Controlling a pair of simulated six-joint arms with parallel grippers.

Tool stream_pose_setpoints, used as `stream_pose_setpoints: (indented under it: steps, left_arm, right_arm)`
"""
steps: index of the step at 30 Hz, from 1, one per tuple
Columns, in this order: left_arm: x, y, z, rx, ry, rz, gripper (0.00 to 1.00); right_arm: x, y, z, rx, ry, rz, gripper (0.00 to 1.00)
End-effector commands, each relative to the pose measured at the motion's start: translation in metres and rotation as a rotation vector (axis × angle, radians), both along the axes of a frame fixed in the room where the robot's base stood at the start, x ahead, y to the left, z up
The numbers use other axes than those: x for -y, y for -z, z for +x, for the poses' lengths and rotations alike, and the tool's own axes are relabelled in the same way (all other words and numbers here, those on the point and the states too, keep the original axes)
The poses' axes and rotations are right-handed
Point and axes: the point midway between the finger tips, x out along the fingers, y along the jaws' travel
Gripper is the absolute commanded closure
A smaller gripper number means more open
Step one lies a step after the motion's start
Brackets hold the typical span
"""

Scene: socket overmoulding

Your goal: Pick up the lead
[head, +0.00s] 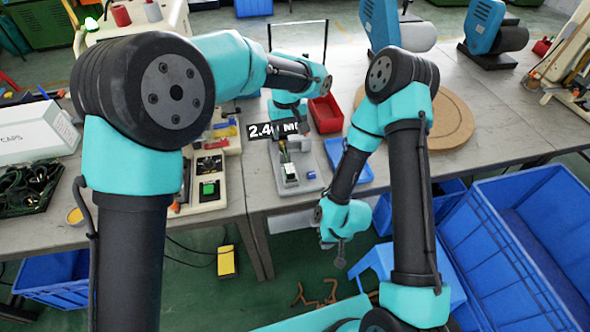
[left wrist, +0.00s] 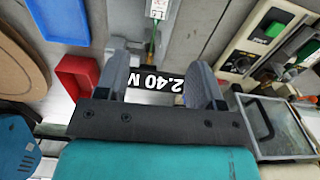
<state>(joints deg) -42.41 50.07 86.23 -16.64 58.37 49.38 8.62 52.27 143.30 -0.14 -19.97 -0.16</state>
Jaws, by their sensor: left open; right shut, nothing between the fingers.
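A thin green strand, which looks like the lead (left wrist: 153,42), runs down from a small pale fixture (left wrist: 158,9) at the top of the left wrist view. Its lower end passes toward the gap between my left fingers, where a "2.40 M" label hides detail. My left gripper (left wrist: 160,80) is open, its two grey fingers apart on either side of the label, with no visible grip on the lead. In the head view the pale fixture (head: 290,174) stands on the table just below the label. My right gripper (head: 341,254) is shut and empty, hanging low in front of the table edge.
A red bin (head: 326,113) and a blue tray (head: 349,162) lie right of the fixture. A cream device with a green button (head: 209,190) stands left. A round brown board (head: 447,122) lies farther right. Blue crates (head: 530,245) stand below the table at right.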

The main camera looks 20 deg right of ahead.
Motion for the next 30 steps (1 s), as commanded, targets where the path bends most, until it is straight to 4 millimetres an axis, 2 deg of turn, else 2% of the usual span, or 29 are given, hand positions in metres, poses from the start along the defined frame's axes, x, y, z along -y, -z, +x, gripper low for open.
stream_pose_setpoints:
  steps: [4,14,20,30]
  left_arm:
    - [0.005,-0.005,-0.001,0.005,0.013,0.012,0.38]
    - [0.004,0.001,-0.001,0.002,0.012,0.012,0.38]
    - [0.004,0.028,-0.001,0.001,0.013,0.013,0.38]
    - [0.003,0.086,-0.001,0.001,0.011,0.013,0.38]
  right_arm:
    - [0.0,0.0,0.0,0.0,0.0,0.0,1.0]
    - [0.0,0.0,0.0,0.0,0.0,0.0,1.0]
    - [0.0,0.0,0.0,0.0,0.0,0.0,1.0]
    - [0.0,0.0,0.0,0.0,0.0,0.0,1.0]
